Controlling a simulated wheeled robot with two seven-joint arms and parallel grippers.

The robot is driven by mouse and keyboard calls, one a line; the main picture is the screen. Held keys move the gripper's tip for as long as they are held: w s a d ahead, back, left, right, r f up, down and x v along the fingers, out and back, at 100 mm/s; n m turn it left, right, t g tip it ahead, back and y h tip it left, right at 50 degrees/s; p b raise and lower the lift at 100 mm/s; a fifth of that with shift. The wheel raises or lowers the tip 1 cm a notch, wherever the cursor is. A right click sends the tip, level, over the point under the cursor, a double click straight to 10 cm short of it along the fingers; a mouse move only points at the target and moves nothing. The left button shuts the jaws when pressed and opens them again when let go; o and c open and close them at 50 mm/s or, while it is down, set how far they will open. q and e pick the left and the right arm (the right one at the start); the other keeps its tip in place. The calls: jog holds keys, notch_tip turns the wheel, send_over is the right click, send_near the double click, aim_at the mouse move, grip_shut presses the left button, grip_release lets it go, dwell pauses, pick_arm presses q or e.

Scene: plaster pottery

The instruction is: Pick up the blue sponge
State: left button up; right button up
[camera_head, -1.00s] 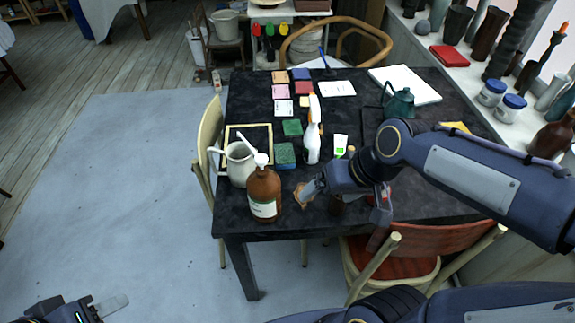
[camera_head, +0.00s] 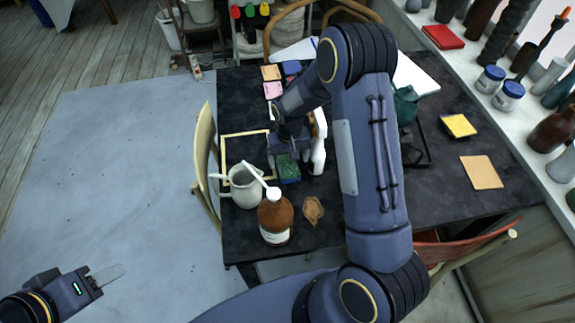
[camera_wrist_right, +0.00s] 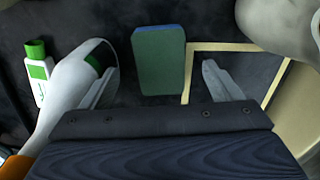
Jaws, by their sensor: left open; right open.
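The sponge (camera_head: 289,172), green on top with a blue lower layer, lies on the dark table in the head view. It also shows in the right wrist view (camera_wrist_right: 159,62), with a blue edge at its far end. My right gripper (camera_head: 289,156) is over the table at the sponge's far end and partly covers it. In the right wrist view, my right gripper (camera_wrist_right: 163,84) is open, its fingers apart on either side of the sponge's near end, with gaps and nothing held. My left gripper (camera_head: 113,273) is open and empty over the floor at lower left.
A white spray bottle (camera_head: 318,150) stands close right of the sponge. A cream jug (camera_head: 243,188) and brown pump bottle (camera_head: 275,220) stand nearer. An empty frame (camera_head: 225,150) lies to the left. My right arm hides much of the table's middle.

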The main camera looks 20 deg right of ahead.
aim_at(289, 169)
jog(key=shift+f+p, duration=0.4)
jog(key=shift+f, duration=2.4)
jog(key=c, duration=1.1)
jog(key=shift+o, duration=0.2)
notch_tip(289, 169, up, 10)
jog(key=b, duration=0.1)
jog(key=shift+b, duration=0.35)
